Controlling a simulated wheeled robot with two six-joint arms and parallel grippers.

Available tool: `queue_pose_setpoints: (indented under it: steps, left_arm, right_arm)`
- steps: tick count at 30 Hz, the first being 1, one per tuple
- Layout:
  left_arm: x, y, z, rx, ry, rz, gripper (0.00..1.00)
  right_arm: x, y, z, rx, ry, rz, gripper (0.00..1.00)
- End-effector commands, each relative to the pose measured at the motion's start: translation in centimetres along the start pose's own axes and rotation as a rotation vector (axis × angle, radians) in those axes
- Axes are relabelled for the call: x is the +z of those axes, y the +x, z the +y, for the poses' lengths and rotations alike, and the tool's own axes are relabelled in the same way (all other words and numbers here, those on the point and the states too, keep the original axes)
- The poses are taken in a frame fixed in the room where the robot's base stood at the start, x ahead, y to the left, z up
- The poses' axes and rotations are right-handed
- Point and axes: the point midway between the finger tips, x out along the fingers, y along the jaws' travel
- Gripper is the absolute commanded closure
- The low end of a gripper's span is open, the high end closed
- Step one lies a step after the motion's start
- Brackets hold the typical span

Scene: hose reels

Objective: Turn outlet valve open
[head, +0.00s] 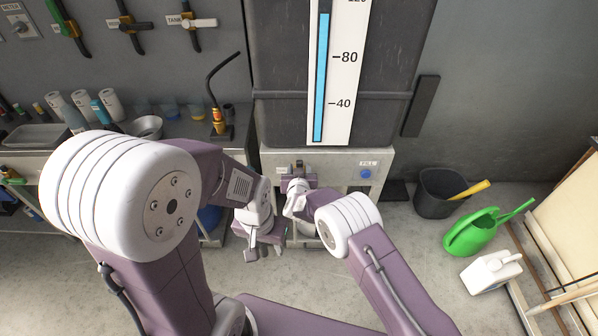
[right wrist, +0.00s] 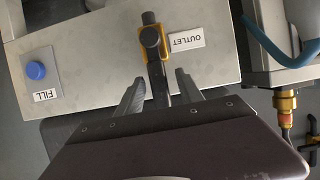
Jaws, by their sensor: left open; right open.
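The outlet valve (right wrist: 153,42), with a yellow body and a dark lever, sits on the light grey panel (right wrist: 98,60) beside the OUTLET label (right wrist: 187,42). In the right wrist view, my right gripper (right wrist: 160,84) is open, with one finger on each side of the dark lever and a gap showing to both. In the head view my right gripper (head: 299,172) is up at the panel under the tank and largely covers the valve. My left gripper (head: 263,249) is open and empty, lower and to the left, in front of the bench end.
A blue FILL button (right wrist: 36,70) is on the same panel. A dark tank (head: 275,60) with a level gauge (head: 335,75) stands above. A bucket (head: 437,193), green watering can (head: 475,232) and white jug (head: 490,271) stand on the floor at right.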

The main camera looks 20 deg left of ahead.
Motion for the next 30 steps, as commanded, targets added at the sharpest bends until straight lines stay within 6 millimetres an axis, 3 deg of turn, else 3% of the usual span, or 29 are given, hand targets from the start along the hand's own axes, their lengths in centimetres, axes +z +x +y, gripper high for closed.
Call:
queue_pose_setpoints:
  steps: [4, 12, 30]
  left_arm:
    - [-0.3, -3.3, 0.1, 0.000, 0.000, 0.000, 0.54]
    - [-0.7, -6.5, 0.1, 0.000, 0.000, 0.000, 0.54]
    - [-0.7, -6.6, 0.1, 0.000, 0.000, 0.000, 0.54]
  right_arm:
    - [-1.0, -3.1, -0.1, -0.002, -0.005, -0.003, 0.56]
    - [-0.6, -7.6, -0.1, -0.003, -0.003, -0.002, 0.56]
    - [-0.1, -8.3, 0.0, -0.001, -0.001, 0.001, 0.56]
